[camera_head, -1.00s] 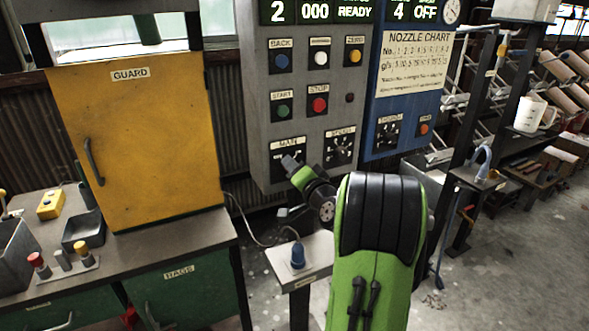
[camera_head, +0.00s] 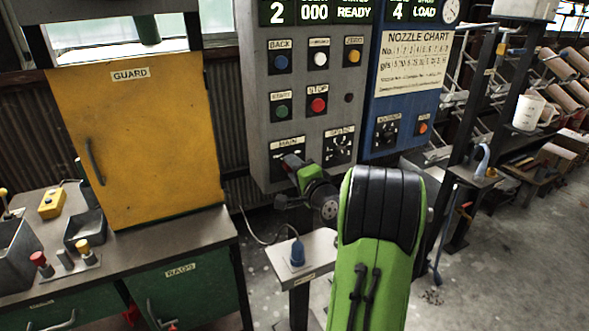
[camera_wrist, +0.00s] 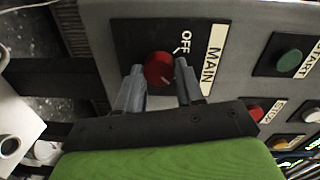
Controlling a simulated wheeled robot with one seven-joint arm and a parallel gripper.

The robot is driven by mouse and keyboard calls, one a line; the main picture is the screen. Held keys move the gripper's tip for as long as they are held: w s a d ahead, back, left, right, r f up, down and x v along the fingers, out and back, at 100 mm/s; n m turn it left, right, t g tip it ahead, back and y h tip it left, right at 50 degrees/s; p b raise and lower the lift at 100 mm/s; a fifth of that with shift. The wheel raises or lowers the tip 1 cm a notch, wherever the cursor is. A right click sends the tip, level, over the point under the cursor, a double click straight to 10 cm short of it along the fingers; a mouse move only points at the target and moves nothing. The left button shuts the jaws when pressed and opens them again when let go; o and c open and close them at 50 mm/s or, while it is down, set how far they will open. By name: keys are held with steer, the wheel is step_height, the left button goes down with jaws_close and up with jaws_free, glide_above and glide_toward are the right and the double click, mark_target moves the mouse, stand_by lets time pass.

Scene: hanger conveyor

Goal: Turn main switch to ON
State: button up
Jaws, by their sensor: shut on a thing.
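The main switch is a red round knob (camera_wrist: 158,66) on a black plate, with a MAIN label (camera_wrist: 213,58) and the word OFF beside it in the wrist view. A pale mark shows on the knob's face, but its setting is not clear. My gripper (camera_wrist: 160,80) has one finger on each side of the knob and is shut on it. In the head view my gripper (camera_head: 292,162) is at the MAIN plate (camera_head: 287,147), low on the grey panel, and hides most of the knob.
START (camera_head: 283,111) and STOP (camera_head: 319,105) buttons sit above the switch. A SPEED dial (camera_head: 340,146) is to its right. A blue panel (camera_head: 385,140) adjoins on the right. A small stand with a blue knob (camera_head: 297,252) is below. A yellow guard door (camera_head: 138,140) stands left.

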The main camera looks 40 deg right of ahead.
steer(key=o, duration=1)
steer(key=shift+o, duration=0.2)
steer(key=b+v, duration=0.2)
steer(key=v, duration=1.3)
steer(key=shift+s+a+b, duration=0.2)
steer(key=shift+s+b, duration=0.15)
steer(key=shift+b, duration=0.05)
